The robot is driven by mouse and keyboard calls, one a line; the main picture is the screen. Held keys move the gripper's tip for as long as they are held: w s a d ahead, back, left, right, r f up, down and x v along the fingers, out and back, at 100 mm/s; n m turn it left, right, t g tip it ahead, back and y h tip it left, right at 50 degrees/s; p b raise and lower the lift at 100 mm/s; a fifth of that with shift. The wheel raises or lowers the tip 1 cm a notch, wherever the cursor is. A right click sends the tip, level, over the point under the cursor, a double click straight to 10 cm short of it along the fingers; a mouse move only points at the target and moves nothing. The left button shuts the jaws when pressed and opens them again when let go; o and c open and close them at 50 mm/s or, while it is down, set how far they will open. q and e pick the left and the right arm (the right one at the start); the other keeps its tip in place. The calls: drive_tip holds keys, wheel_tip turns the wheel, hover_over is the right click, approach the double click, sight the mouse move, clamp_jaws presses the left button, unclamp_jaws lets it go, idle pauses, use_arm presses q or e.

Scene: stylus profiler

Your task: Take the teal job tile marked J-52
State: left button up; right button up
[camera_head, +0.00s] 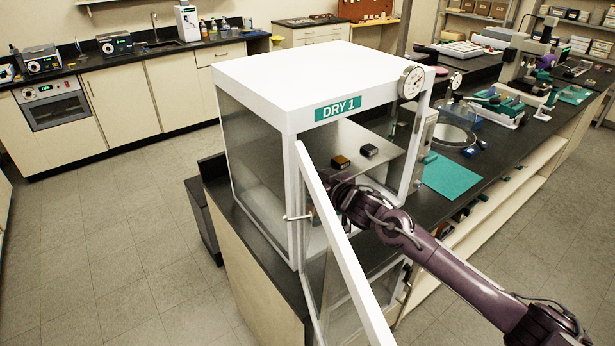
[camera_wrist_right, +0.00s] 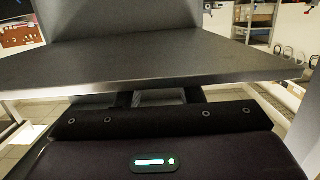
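No tile with a readable J-52 mark shows in either view. The white cabinet labelled DRY 1 (camera_head: 290,80) stands on the bench with its door (camera_head: 345,250) swung open. Inside, a grey shelf (camera_head: 385,138) carries a dark block with an orange-yellow face (camera_head: 340,162) and a dark grey block (camera_head: 369,150). My right arm reaches into the cabinet opening; its gripper is mostly hidden there in the head view. In the right wrist view, the shelf's edge (camera_wrist_right: 150,75) crosses above my right gripper (camera_wrist_right: 160,97), whose fingers stand apart, tips hidden under it. My left gripper is out of view.
The open door's edge is close beside my right arm. Right of the cabinet, a teal mat (camera_head: 450,177) lies on the dark bench (camera_head: 490,160). A round glass-covered dish (camera_head: 455,125) and several instruments stand further back. The tiled floor (camera_head: 120,240) at left is clear.

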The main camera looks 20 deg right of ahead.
drive_tip(key=shift+c, duration=1)
drive_tip(key=shift+r, duration=0.15)
drive_tip(key=shift+r, duration=0.4)
wheel_tip(320, 180, up, 9)
drive_tip(key=b, duration=0.2)
drive_tip(key=shift+b, duration=0.3)
drive_tip(key=o, duration=0.4)
clamp_jaws()
